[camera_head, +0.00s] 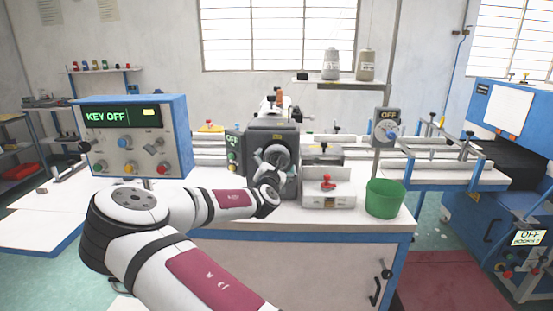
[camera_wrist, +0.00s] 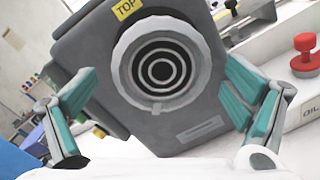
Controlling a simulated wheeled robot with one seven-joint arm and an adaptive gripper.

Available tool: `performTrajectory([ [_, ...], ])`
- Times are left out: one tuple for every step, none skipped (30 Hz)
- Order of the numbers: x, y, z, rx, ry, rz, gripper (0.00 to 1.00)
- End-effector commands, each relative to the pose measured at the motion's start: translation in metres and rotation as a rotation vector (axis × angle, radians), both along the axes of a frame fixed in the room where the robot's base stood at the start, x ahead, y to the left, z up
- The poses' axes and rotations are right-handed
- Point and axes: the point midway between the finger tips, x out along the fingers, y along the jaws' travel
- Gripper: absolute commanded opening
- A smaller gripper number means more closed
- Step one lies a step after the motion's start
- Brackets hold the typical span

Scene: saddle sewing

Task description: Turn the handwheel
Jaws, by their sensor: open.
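The handwheel (camera_wrist: 122,52) is a light grey ring around dark concentric circles, on the face of a dark grey machine head (camera_wrist: 205,110) with a yellow "TOP" label. In the head view the handwheel (camera_head: 281,154) is partly hidden by my gripper (camera_head: 268,164). In the wrist view my gripper (camera_wrist: 158,92) is open, with one green-padded finger to the left of the handwheel and one to the right. The wheel lies between the fingers, with gaps visible on both sides; I cannot tell the depth between fingertips and wheel.
A white oil box with a red knob (camera_head: 327,183) and a green bucket (camera_head: 385,198) stand right of the machine. A "KEY OFF" control box (camera_head: 133,137) stands left. An "OFF" dial (camera_head: 386,130) is on a post. The bench front (camera_head: 340,255) is below.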

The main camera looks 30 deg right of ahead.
Motion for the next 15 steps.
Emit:
performTrajectory([
  [0.007, -0.006, 0.000, 0.002, -0.001, 0.000, 0.95],
  [0.010, -0.009, 0.000, 0.001, -0.002, -0.001, 0.95],
  [0.015, -0.012, 0.000, 0.000, -0.001, 0.001, 0.95],
  [0.017, -0.014, 0.000, 0.001, -0.001, 0.000, 0.95],
  [0.020, -0.016, 0.000, 0.001, -0.001, 0.000, 0.95],
  [0.022, -0.019, 0.000, 0.000, 0.000, 0.000, 0.95],
  [0.024, -0.020, 0.000, 0.000, 0.000, -0.001, 0.95],
  [0.026, -0.021, 0.000, 0.000, 0.000, 0.000, 0.95],
  [0.027, -0.022, 0.000, 0.001, -0.001, 0.000, 0.95],
  [0.028, -0.023, 0.000, 0.001, -0.001, 0.000, 0.95],
  [0.029, -0.024, 0.000, 0.001, 0.000, -0.001, 0.95],
  [0.029, -0.024, 0.000, 0.000, 0.000, -0.001, 0.95],
  [0.029, -0.024, 0.000, 0.000, 0.000, 0.000, 0.95],
  [0.030, -0.024, 0.000, 0.000, 0.000, 0.000, 0.95],
  [0.030, -0.024, 0.000, 0.000, 0.000, 0.000, 0.95],
])
